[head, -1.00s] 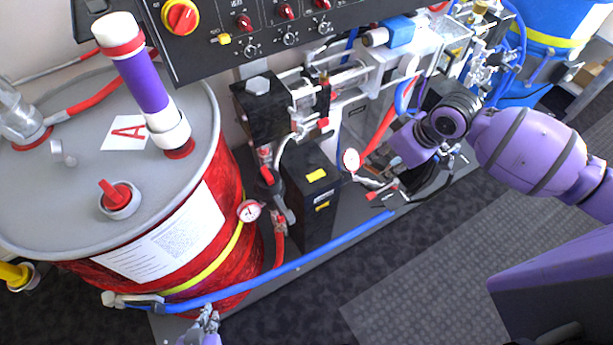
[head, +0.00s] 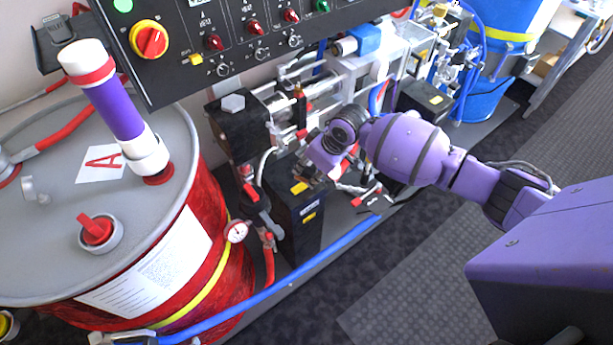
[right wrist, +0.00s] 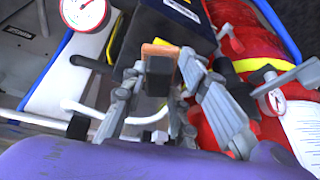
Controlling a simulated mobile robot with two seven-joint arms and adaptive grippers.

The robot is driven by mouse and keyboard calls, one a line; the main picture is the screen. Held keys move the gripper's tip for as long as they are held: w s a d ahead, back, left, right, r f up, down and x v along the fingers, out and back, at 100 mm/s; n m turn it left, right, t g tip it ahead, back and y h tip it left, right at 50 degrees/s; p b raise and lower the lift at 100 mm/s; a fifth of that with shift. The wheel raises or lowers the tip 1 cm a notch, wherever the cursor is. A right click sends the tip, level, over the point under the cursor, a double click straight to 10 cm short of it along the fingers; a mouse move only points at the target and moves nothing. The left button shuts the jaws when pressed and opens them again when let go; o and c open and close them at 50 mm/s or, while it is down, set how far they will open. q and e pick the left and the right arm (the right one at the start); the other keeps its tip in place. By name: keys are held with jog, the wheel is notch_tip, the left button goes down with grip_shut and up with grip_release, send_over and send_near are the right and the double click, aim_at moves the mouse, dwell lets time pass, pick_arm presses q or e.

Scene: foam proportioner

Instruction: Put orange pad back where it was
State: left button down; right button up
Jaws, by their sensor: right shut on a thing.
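The orange pad (right wrist: 160,50) shows in the right wrist view as a small orange-brown edge above a dark block, between the fingers of my right gripper (right wrist: 160,76). The gripper is shut on it. In the head view my right gripper (head: 318,168) is over or beside the top of the black box (head: 297,222) with yellow labels. The pad cannot be made out there, and the fingers are partly hidden. The black box (right wrist: 180,22) is just beyond the pad in the right wrist view; whether they touch I cannot tell. My left gripper is not clearly in view.
A red drum (head: 215,270) stands left of the box. A blue hose (head: 310,266) runs along the front. A control panel (head: 225,45) hangs above, and pump parts (head: 290,105) crowd behind the gripper. A gauge (right wrist: 84,12) is close by. The floor in front is open.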

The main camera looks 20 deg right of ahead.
aim_at(307, 178)
jog(key=shift+w+a+f, duration=0.25)
jog(key=shift+w+f, duration=0.05)
jog(key=shift+f, duration=0.15)
jog(key=shift+w+a+f, duration=0.2)
jog(key=shift+w+f, duration=0.05)
jog(key=shift+f, duration=0.15)
notch_tip(307, 178, down, 2)
jog(key=shift+f, duration=0.6)
jog(key=o, duration=1.1)
pick_arm(q)
jog(key=shift+w+f, duration=0.1)
jog(key=shift+f, duration=0.1)
jog(key=shift+a, duration=0.1)
